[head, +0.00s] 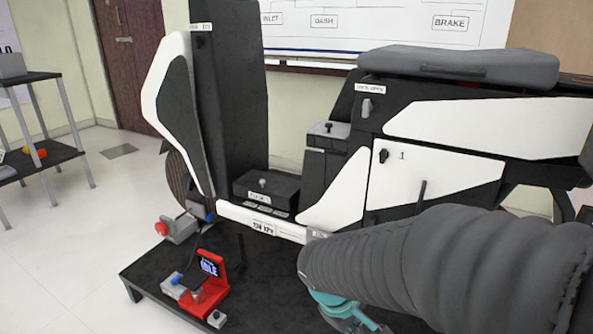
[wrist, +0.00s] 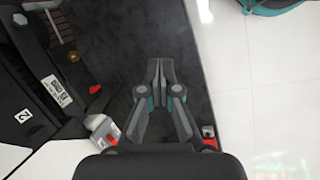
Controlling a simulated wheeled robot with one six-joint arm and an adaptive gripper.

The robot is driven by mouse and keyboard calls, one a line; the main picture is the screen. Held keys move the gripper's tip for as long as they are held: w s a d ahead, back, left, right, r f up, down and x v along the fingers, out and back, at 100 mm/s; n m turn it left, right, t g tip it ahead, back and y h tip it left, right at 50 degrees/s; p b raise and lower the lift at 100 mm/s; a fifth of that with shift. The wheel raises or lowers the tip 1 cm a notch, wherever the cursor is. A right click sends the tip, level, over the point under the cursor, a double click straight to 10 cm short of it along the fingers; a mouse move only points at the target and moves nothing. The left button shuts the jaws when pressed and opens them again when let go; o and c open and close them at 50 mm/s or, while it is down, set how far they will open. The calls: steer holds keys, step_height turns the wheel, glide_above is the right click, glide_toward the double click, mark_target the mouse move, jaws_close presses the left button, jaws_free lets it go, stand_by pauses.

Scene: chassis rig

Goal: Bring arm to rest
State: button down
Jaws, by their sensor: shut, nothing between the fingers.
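My gripper (wrist: 157,72) points down over the black platform (wrist: 195,35) in the wrist view. Its two fingers are together, with nothing between them. In the head view my grey-sleeved arm comes in from the right, in front of the chassis rig (head: 445,130). The gripper itself is hidden there behind the arm. The rig has white and black panels and a grey seat (head: 460,66). It also shows at the left of the wrist view (wrist: 35,70), close beside the gripper.
A red device with a small screen (head: 209,280) stands on the platform's front left. A grey block with a red knob (head: 178,228) sits behind it. A black shelf (head: 45,162) stands at far left. White floor (head: 60,270) is clear between.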

steer(key=s+d+r+m+t+y, duration=0.2)
steer(key=s+r+m, duration=0.2)
steer(key=r, duration=0.3)
steer(key=s+d+r+m+t+y+p, duration=0.1)
steer(key=s+d+r+m+t, duration=0.1)
steer(key=s+r+m, duration=0.2)
step_height(320, 180, up, 3)
steer(key=shift+s+d+r+y, duration=0.1)
steer(key=shift+s+d+y, duration=0.05)
steer(key=shift+s+y, duration=0.3)
stand_by(0.4)
